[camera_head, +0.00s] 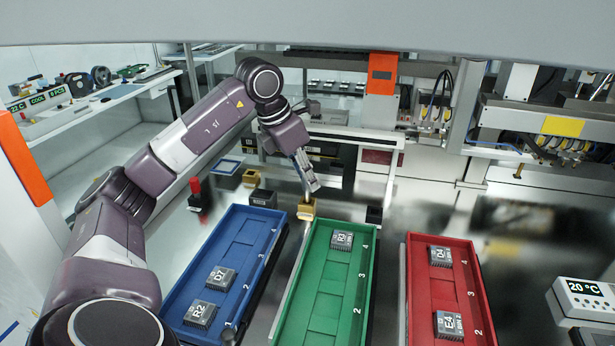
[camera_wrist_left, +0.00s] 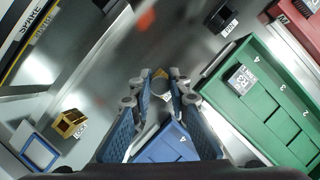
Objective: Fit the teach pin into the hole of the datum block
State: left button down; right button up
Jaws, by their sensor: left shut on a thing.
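My left gripper (camera_head: 313,188) points down just beyond the far end of the green tray. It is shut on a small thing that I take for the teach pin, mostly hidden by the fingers. In the wrist view the left fingertips (camera_wrist_left: 160,84) close over it. A gold block (camera_head: 307,211), which looks like the datum block, is directly below the fingertips; a gold face (camera_wrist_left: 160,72) shows between them in the wrist view. Its hole is hidden, and I cannot tell whether the pin is in it. My right gripper is not in view.
A second gold block (camera_head: 250,178), hollow in the wrist view (camera_wrist_left: 70,123), stands to the left. Dark blocks (camera_head: 263,197) (camera_head: 374,214) stand on either side. Blue (camera_head: 206,259), green (camera_head: 315,290) and red (camera_head: 418,305) trays with chips lie in front.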

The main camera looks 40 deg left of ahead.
pick_arm(q)
jog(key=shift+f+b, duration=0.75)
jog(key=shift+f, duration=0.35)
jog(key=c, duration=1.8)
grip_release()
jog(key=shift+r, duration=0.1)
jog(key=shift+o, duration=0.2)
jog(key=v, duration=1.2)
